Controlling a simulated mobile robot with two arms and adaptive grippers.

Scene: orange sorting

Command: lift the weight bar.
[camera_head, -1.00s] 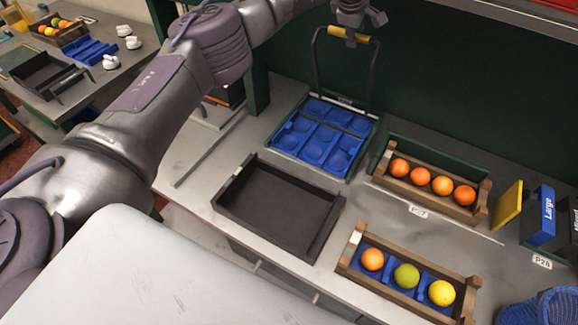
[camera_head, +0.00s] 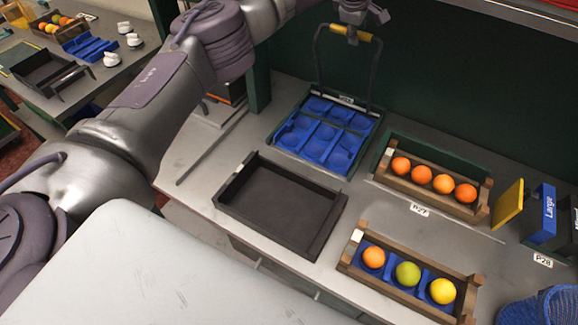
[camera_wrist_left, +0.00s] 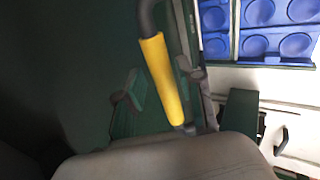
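The weight bar is a dark hoop with a yellow grip (camera_head: 341,31). It rises behind the blue tray in the head view. The yellow grip also stands large and slanted in the left wrist view (camera_wrist_left: 163,80). My left gripper (camera_head: 367,27) is at the top edge of the head view, right at the grip, partly cut off. Its fingers look spread, one crossing in front of the grip and one off to its right. In the wrist view the grip lies between the dark fingers, with gaps showing. My right gripper is not in view.
The blue cupped tray (camera_head: 322,135) sits below the hoop. An empty black tray (camera_head: 228,192) is in front. Wooden crates of oranges (camera_head: 395,181) and mixed fruit (camera_head: 345,258) stand to the right. A blue mesh basket (camera_head: 545,308) is at the lower right. A green wall (camera_head: 460,100) closes the back.

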